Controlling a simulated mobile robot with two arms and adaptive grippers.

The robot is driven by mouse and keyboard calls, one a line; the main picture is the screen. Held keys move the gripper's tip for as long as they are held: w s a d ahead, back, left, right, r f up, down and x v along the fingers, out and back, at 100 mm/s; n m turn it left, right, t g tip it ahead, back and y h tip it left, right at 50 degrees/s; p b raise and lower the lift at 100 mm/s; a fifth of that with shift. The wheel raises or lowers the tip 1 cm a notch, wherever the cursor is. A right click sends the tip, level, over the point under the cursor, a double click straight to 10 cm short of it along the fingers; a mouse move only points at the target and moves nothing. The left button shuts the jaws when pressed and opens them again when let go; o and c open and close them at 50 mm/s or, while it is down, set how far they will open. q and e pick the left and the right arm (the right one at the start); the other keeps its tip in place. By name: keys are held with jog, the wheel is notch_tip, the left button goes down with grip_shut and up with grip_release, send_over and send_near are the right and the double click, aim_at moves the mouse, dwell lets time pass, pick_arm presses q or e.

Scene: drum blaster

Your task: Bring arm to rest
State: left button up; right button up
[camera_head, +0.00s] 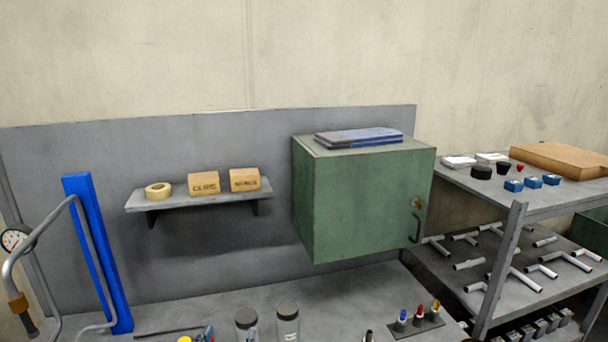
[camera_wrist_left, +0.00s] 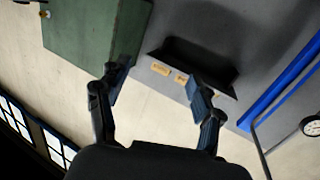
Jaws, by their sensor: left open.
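My left gripper (camera_wrist_left: 153,76) shows in the left wrist view with its two dark fingers spread apart. Nothing is between the fingers. Beyond them, in the tilted wrist view, are the wall shelf (camera_wrist_left: 222,82) with its small boxes and the green cabinet (camera_wrist_left: 92,35). I cannot make out either gripper in the head view. My right gripper is in neither view.
The green cabinet (camera_head: 365,200) has a blue-grey binder (camera_head: 358,137) on top. The wall shelf (camera_head: 200,198) holds a tape roll and two boxes. Jars (camera_head: 287,325) stand on the bench (camera_head: 220,312). A blue post (camera_head: 98,250) is left; a rack (camera_head: 510,240) with pipe fittings is right.

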pick_arm(q)
jog(key=s+a+f+g+y, duration=0.1)
jog(key=s+a+f+g, duration=0.3)
jog(key=f, duration=0.3)
jog(key=s+a+f+g+y, duration=0.1)
jog(key=s+a+f+g, duration=0.15)
jog(key=s+f, duration=0.45)
jog(key=s+f+m+g, duration=0.1)
jog(key=s+f+g, duration=0.7)
jog(key=s, duration=0.6)
notch_tip(320, 180, down, 32)
jog(key=b, duration=0.6)
jog(key=s+a+f+g+b, duration=0.1)
jog(key=s+a+f+b, duration=0.1)
jog(key=s+f, duration=0.6)
jog(key=s+a+f+g+b, duration=0.1)
jog(key=s+f+b, duration=0.1)
jog(key=s+f, duration=0.7)
notch_tip(320, 180, down, 3)
jog(key=shift+s+a+f+m, duration=0.15)
jog(key=shift+a+m, duration=0.2)
jog(key=shift+m, duration=0.05)
